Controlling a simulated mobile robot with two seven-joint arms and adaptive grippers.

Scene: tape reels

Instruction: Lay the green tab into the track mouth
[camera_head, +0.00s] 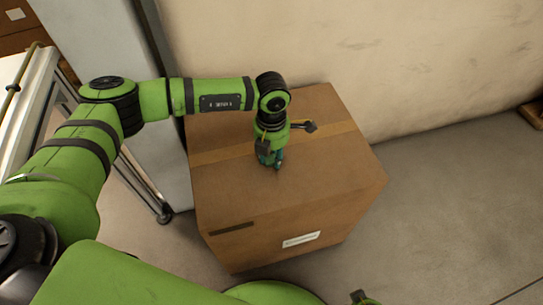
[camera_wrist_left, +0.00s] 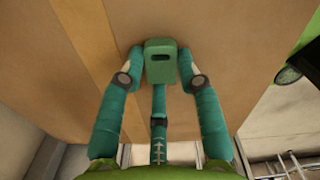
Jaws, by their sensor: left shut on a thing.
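The green tab (camera_wrist_left: 160,70) shows in the left wrist view as a flat block with a dark slot. A narrow teal strip with pale marks (camera_wrist_left: 158,130) runs from it back toward my palm. My left gripper (camera_wrist_left: 161,57) is shut on the tab, one teal finger on each side. In the head view my left gripper (camera_head: 272,164) points down over the top of the cardboard box (camera_head: 320,175). The tab is too small to make out there. I cannot tell its height above the box. I cannot pick out a track mouth in either view.
The box stands on the grey floor (camera_head: 440,200) near a pale wall (camera_head: 400,60). A brown tape band (camera_head: 210,155) crosses its top, and its front has a white label (camera_head: 301,240). A white-topped table (camera_head: 12,90) stands at the left.

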